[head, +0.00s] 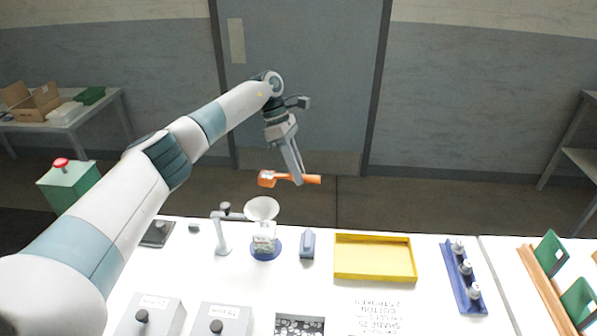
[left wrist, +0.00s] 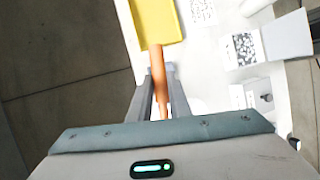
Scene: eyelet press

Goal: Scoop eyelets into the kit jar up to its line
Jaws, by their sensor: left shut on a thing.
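My left gripper (head: 299,181) is shut on the handle of an orange scoop (head: 267,179), held in the air beyond the table's far edge. The scoop's bowl points left; something pale shows in it, too small to make out. In the left wrist view the orange handle (left wrist: 157,70) sits between the fingers. The clear kit jar (head: 264,242) stands on a round blue base (head: 265,254), below a white funnel (head: 262,208). Its line and fill level are too small to tell. An open bin of eyelets (head: 300,326) is at the near edge. My right gripper is out of view.
A yellow tray (head: 374,274) lies right of the jar, with a small grey-blue block (head: 308,244) between them. A blue rack (head: 463,277) stands further right. Two lidded grey boxes (head: 155,316) (head: 222,321) stand at the near left. A stand (head: 221,234) adjoins the funnel.

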